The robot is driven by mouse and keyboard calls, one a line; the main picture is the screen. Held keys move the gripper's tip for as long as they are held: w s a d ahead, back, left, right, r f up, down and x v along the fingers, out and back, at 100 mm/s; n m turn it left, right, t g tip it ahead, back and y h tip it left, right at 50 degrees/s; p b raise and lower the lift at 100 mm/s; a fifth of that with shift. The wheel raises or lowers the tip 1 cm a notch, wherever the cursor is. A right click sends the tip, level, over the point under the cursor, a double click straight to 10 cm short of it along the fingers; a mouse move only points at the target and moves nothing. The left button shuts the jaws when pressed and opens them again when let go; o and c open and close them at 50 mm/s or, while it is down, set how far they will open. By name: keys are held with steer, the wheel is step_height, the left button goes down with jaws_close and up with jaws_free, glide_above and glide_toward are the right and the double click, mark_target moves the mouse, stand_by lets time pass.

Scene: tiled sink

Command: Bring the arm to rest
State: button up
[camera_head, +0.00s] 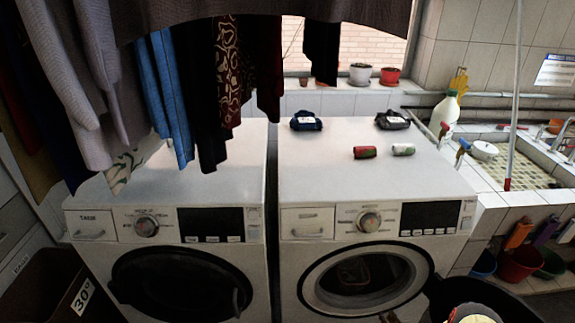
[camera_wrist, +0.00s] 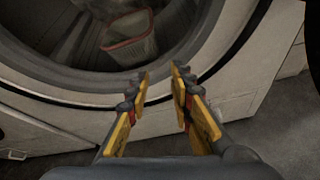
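My gripper (camera_wrist: 160,76) shows in the wrist view with its two yellow-and-grey fingers apart and nothing between them. It points toward the lower rim of a front-loading washing machine's round door (camera_wrist: 85,80). I cannot tell whether the fingertips touch the rim. My arm is mostly out of the head view.
A left washing machine (camera_head: 95,255) stands beside it. A red can (camera_head: 365,152), a white-and-green can (camera_head: 403,149) and two dark packs lie on the right machine's top. Clothes hang at upper left. A tiled sink (camera_head: 540,175) is at right. Grey floor (camera_wrist: 285,110) shows at lower right.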

steer(key=s+d+f+m+g+h, duration=0.1)
steer(key=s+d+f+m+g, duration=0.1)
steer(key=s+f+m+g, duration=0.9)
steer(key=s+d+r+m+t, duration=0.1)
steer(key=s+d+r+m, duration=0.1)
steer(key=s+r+m, duration=0.4)
steer(key=a+r+m+g+h, duration=0.1)
steer(key=a+r+m+g, duration=0.1)
steer(key=r+m, duration=0.95)
steer(key=a+r+m+g, duration=0.2)
steer(key=a+r+m, duration=0.15)
steer(key=r, duration=1.55)
steer(key=s+a+r+t, duration=0.2)
steer(key=a+r, duration=0.4)
steer(key=r, duration=0.6)
steer(key=s+a+r+m+t+p, duration=0.1)
steer(key=s+a+r, duration=0.4)
steer(key=r, duration=0.7)
steer(key=s+a+r+t+p, duration=0.1)
steer(key=s+a+r+t, duration=0.2)
steer(key=a+r, duration=0.5)
step_height(320, 180, up, 5)
steer(key=shift+s+a+f+m+y, duration=0.1)
steer(key=shift+s+a+m+y, duration=0.1)
steer(key=shift+s+m+y, duration=0.15)
